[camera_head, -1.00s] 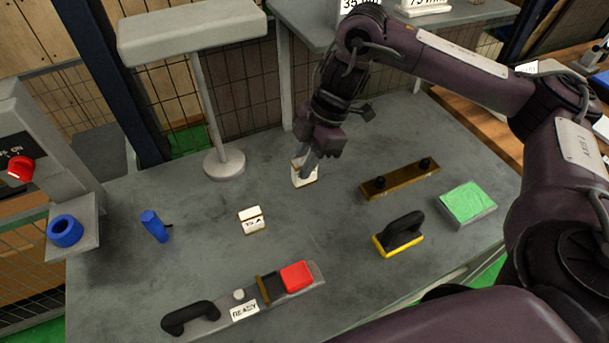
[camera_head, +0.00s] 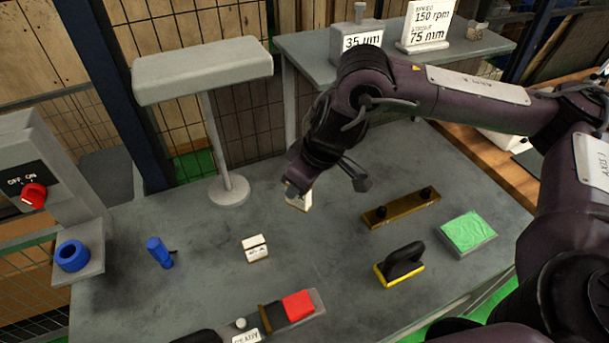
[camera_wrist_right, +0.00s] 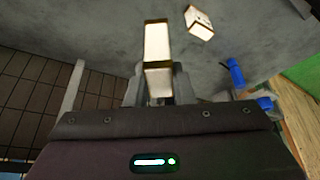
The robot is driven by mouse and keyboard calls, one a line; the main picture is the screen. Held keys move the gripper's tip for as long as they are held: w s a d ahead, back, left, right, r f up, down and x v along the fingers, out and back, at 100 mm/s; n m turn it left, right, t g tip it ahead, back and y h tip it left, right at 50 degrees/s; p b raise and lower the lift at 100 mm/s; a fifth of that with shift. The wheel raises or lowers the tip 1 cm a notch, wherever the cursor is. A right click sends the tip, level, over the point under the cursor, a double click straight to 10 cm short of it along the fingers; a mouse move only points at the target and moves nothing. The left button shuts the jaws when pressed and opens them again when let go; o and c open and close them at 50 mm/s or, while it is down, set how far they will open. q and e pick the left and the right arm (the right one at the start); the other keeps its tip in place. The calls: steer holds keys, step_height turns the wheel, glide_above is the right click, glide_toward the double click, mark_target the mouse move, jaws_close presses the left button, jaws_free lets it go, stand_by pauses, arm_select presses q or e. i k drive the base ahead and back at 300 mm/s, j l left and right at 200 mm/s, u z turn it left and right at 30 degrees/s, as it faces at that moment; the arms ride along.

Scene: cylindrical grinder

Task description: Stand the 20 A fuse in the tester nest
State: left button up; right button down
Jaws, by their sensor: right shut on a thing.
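A white block-shaped fuse with dark gold bands (camera_head: 299,201) is in my right gripper (camera_head: 297,188), at the back middle of the bench. In the right wrist view the fuse (camera_wrist_right: 157,42) sits between the two fingers (camera_wrist_right: 157,86), which are shut on it. Its label is not readable, and I cannot tell whether it touches the bench. A second white fuse (camera_head: 255,248) lies nearer the front, its label blurred; it also shows in the wrist view (camera_wrist_right: 199,22). The tester (camera_head: 289,308) at the front has a red block and a READY label, partly cut off.
A grey post stand (camera_head: 229,190) rises left of the held fuse. A brown bar with two black knobs (camera_head: 401,208), a black-handled yellow block (camera_head: 400,264) and a green-topped box (camera_head: 467,233) stand right. A blue cylinder (camera_head: 159,252) is left. The bench centre is mostly clear.

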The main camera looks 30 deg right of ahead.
mark_target(277, 317)
steer(key=k, duration=0.6)
steer(key=u, duration=0.4)
steer(key=l+u, duration=0.15)
steer(key=u, duration=0.6)
steer(key=l+u, duration=0.1)
steer(key=u, duration=0.3)
steer(key=k+l, duration=0.1)
steer(key=l, duration=0.6)
steer(key=k+l, duration=0.15)
steer(key=l, duration=0.15)
steer(key=k+l+u, duration=0.1)
steer(key=l, duration=0.25)
